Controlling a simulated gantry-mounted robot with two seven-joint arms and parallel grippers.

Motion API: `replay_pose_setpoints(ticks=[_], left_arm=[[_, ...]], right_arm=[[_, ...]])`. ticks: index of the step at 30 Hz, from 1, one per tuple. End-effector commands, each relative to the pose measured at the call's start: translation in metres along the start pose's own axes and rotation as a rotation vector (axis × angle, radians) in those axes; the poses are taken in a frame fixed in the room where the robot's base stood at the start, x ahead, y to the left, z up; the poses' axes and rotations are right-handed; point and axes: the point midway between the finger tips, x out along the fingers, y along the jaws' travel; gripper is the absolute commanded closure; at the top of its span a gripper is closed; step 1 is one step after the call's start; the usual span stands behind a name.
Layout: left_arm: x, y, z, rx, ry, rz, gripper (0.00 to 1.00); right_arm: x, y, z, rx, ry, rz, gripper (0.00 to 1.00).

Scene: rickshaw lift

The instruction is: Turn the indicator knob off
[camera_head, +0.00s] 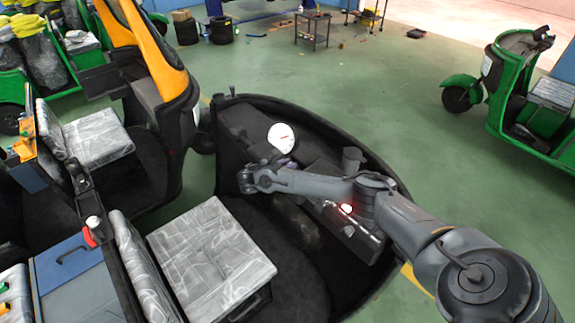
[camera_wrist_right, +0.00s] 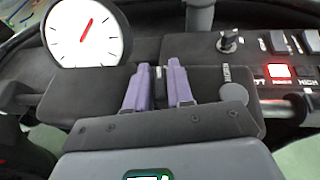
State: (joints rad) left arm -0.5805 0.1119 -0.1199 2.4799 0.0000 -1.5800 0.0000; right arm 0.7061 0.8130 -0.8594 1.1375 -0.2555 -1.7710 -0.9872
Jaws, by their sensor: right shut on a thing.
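My right gripper (camera_wrist_right: 159,70) has purple fingers closed with a narrow gap on a small knob (camera_wrist_right: 158,74) on the dark dashboard. The fingers hide most of this knob, so its setting cannot be read; I take it for the indicator knob. In the head view my right arm reaches in from the right, and the gripper (camera_head: 289,162) shows small and partly hidden just below the white gauge (camera_head: 281,137). A red-lit button (camera_wrist_right: 278,71) glows right of the gripper in the wrist view. My left gripper is not in view.
A black knob (camera_wrist_right: 229,41) and a round grey disc (camera_wrist_right: 226,74) sit right of the fingers. The patterned seat (camera_head: 212,258) is in front of the dashboard. A green rickshaw (camera_head: 520,100) stands right, with open floor between.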

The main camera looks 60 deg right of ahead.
Motion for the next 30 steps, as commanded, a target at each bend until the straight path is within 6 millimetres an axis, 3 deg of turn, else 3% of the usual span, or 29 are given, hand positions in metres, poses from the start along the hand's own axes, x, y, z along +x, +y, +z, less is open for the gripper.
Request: replay_pose_setpoints(ticks=[9,25,26,30], left_arm=[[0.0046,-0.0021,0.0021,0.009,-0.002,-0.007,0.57],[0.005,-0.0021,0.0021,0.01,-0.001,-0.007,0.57],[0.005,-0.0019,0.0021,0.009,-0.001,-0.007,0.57],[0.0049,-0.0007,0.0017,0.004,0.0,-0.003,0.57]], right_arm=[[-0.0004,0.0006,-0.0005,0.055,0.001,-0.132,1.0],[0.0001,0.0,0.0003,0.067,-0.001,-0.16,1.0],[0.0001,0.0,0.0004,0.067,-0.001,-0.16,0.77],[0.0001,0.0,0.0003,0.067,-0.001,-0.16,0.57]])
